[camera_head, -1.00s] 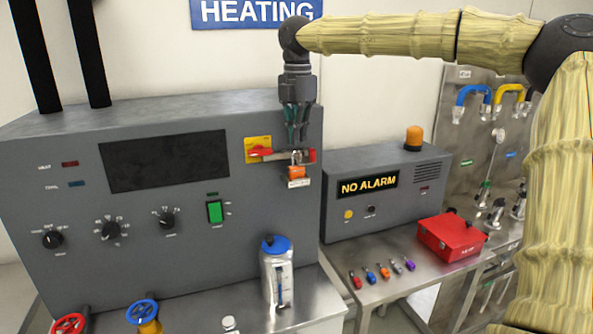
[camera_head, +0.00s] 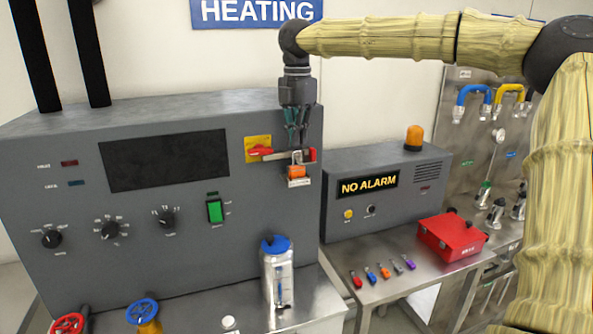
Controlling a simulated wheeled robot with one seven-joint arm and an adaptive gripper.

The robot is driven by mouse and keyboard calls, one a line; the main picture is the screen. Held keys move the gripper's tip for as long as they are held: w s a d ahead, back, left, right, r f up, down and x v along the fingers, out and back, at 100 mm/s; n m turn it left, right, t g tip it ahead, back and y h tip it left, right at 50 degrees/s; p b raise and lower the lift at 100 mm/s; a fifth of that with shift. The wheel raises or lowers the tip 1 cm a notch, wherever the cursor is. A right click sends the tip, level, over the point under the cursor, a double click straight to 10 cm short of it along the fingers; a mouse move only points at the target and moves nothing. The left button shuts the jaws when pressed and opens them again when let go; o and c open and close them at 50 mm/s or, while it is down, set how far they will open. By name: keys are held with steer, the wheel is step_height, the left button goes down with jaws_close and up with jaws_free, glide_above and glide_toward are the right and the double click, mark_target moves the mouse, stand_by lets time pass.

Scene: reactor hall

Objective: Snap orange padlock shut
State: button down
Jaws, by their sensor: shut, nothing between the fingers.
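The orange padlock (camera_head: 296,171) hangs at the red rotary switch handle (camera_head: 280,153) on the front of the grey control cabinet. Its metal shackle shows above the body, and a white tag (camera_head: 299,183) hangs below. Whether the shackle is latched is too small to tell. My gripper (camera_head: 297,145) points straight down, shut and empty, just above the padlock's shackle. Contact between the fingertips and the shackle cannot be made out. The yellow plate (camera_head: 257,144) behind the switch shows to the left.
A steel canister with a blue lid (camera_head: 277,272) stands below on the bench. The NO ALARM box (camera_head: 384,195), a red box (camera_head: 452,236) and several small coloured padlocks (camera_head: 384,271) are to the right. The space before the cabinet's display (camera_head: 164,160) is clear.

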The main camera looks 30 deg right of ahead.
steer(key=shift+f+b, duration=0.5)
steer(key=shift+f, duration=0.95)
stand_by(0.6)
steer(key=shift+r, duration=0.1)
steer(key=shift+r+p, duration=2.3)
steer(key=shift+r, duration=0.7)
steer(key=shift+f, duration=0.1)
